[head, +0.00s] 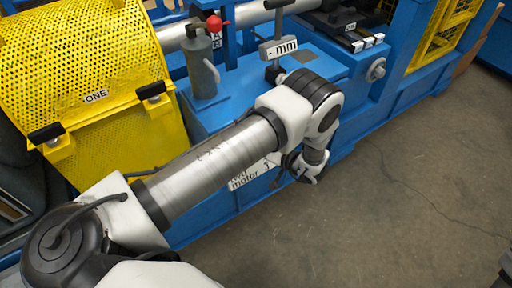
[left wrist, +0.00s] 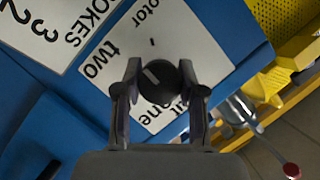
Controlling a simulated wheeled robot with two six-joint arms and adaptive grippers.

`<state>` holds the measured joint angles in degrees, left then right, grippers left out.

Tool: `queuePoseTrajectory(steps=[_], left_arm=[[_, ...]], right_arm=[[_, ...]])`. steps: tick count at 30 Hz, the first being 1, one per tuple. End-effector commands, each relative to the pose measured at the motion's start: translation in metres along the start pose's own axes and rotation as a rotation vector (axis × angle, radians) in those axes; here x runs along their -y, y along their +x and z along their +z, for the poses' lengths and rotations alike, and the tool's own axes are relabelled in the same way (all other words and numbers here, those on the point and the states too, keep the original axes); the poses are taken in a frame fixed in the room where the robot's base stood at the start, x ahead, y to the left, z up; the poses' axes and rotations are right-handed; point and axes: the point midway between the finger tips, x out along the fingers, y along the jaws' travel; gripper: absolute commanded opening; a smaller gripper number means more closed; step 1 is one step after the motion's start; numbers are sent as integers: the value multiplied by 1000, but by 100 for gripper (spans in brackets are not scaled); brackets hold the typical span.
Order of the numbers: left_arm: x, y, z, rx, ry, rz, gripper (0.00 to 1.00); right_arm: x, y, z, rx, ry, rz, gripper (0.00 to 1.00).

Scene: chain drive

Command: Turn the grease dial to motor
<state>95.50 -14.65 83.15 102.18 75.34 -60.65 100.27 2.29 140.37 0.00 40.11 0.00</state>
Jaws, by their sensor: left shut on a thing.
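The grease dial is a round black knob (left wrist: 158,82) with a pale line on its face, in the left wrist view. It sits on a white label plate (left wrist: 205,50) reading "otor", "two" and "one", with other words partly covered. The pale line slants toward the upper left; I cannot tell exactly which word it marks. My left gripper (left wrist: 158,88) is shut on the knob, one finger on each side. In the head view my left gripper (head: 310,172) is low at the blue frame's front, beside the plate (head: 247,178); the knob is hidden there. My right gripper is not in view.
A second white plate (left wrist: 55,25) with "OKES", 2 and 3 is beside the dial plate. A grey cylinder (head: 201,65) with a red ball (head: 214,23) stands on the blue frame (head: 300,60). A yellow mesh guard (head: 90,50) is at left. The floor (head: 400,190) at right is clear.

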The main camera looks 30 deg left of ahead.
Motion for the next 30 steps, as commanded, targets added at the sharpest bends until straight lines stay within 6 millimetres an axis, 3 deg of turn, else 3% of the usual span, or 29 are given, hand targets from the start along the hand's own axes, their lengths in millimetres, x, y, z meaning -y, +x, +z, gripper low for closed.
queuePoseTrajectory(steps=[15, 30], left_arm=[[-2, 0, 1, -2, 380, -157, 5], [-1, 0, -1, -3, 487, -200, 5]], right_arm=[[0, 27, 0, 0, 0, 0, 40], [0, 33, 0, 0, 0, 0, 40]])
